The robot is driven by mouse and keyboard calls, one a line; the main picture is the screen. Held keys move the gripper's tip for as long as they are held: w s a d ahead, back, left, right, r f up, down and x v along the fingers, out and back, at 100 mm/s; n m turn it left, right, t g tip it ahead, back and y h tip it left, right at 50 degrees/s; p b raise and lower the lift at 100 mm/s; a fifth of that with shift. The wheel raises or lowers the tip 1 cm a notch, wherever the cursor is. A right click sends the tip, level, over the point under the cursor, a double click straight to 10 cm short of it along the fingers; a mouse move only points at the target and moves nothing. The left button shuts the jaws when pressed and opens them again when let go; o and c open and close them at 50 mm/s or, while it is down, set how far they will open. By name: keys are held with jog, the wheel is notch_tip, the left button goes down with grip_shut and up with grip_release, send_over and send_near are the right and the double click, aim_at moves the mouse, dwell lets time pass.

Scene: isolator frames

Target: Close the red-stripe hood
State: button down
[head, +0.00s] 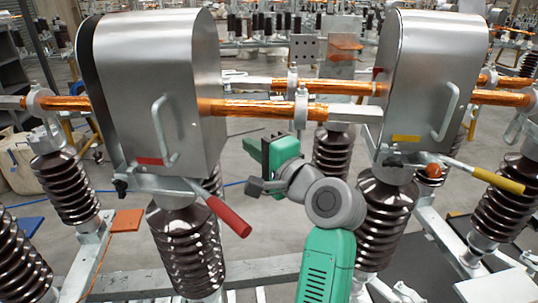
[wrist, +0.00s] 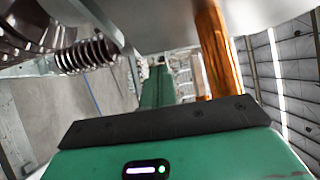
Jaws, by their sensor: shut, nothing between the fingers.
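The red-stripe hood (head: 160,95) is a large rounded metal cover at the left in the head view. It stands upright around the copper bar, with a red stripe (head: 150,161) low on its face and a bar handle (head: 161,130) beside the stripe. A dark edge shows along its left side; whether it is fully closed I cannot tell. My gripper (head: 254,150) is right of this hood, apart from its handle, below the copper bar. In the wrist view my green gripper (wrist: 158,88) is shut and empty, with a metal surface close above.
A red-handled lever (head: 228,215) sticks out below the hood. A similar hood with a yellow stripe (head: 435,80) stands at the right, with a yellow-handled lever (head: 497,180). Brown ribbed insulators (head: 185,245) and copper bars (head: 255,108) crowd the space around my arm.

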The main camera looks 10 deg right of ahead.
aim_at(214, 147)
jog(key=a, duration=0.1)
jog(key=w+a, duration=0.2)
jog(key=shift+a+p, duration=0.3)
jog(key=shift+p, duration=0.05)
jog(key=shift+w+a, duration=0.1)
jog(key=shift+a, duration=0.35)
jog(key=a, duration=0.2)
jog(key=w+a+p, duration=0.1)
jog(key=a, duration=0.1)
